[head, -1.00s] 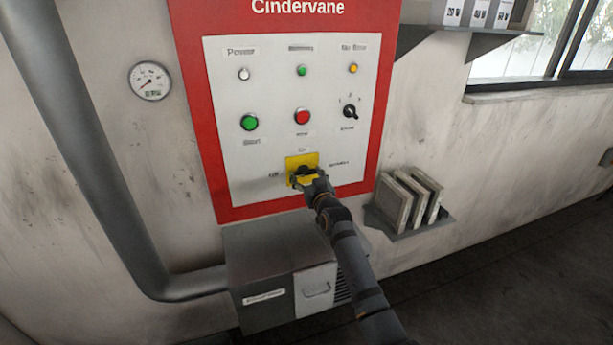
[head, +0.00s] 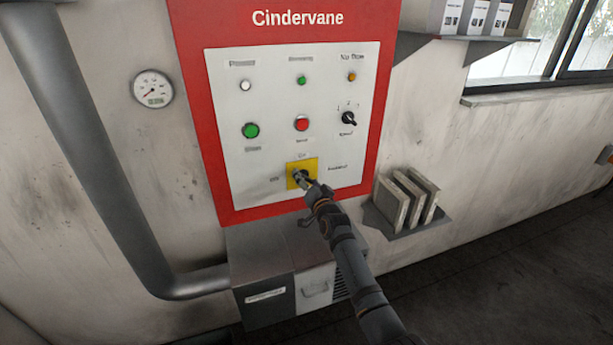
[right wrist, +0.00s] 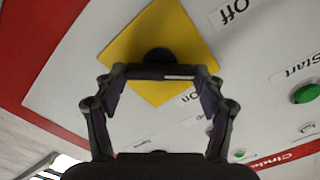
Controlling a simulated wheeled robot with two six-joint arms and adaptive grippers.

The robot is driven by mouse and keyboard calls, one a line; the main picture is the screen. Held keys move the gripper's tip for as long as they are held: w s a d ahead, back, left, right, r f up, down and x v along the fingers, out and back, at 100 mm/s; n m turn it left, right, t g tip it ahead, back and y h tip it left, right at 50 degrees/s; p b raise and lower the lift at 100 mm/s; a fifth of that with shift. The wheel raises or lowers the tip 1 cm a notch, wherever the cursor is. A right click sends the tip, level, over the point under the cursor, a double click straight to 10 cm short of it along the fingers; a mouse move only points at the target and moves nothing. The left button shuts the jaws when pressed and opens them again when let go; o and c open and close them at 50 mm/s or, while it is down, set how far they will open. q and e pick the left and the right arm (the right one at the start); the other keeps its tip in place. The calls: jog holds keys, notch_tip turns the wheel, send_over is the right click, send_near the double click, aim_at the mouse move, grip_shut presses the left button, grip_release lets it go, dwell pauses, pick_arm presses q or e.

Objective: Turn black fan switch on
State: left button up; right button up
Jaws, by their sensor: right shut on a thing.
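The black switch handle (head: 301,174) sits on a yellow square plate (head: 313,166) low on the white panel. My right gripper (head: 304,181) is shut on this handle. In the right wrist view the handle (right wrist: 155,72) spans between the two fingers, with a white mark towards its right end. The gripper partly hides the handle there. My left gripper is not in view.
Above are a green button (head: 251,131), a red button (head: 302,124) and a black selector knob (head: 349,119). A grey box (head: 265,240) sticks out below the panel. A small shelf (head: 418,228) with upright slabs is to the right. A thick pipe (head: 85,140) runs at left.

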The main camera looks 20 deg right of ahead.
jog(key=m+p, duration=0.1)
jog(key=m, duration=0.3)
jog(key=shift+m+p, duration=0.3)
jog(key=shift+p, duration=0.1)
jog(key=shift+f+m+p, duration=0.15)
jog(key=shift+m+p, duration=0.3)
jog(key=shift+m, duration=2.15)
jog(key=o, duration=1.2)
jog(key=shift+c, duration=0.2)
jog(key=s, duration=1.2)
jog(key=shift+d, duration=0.25)
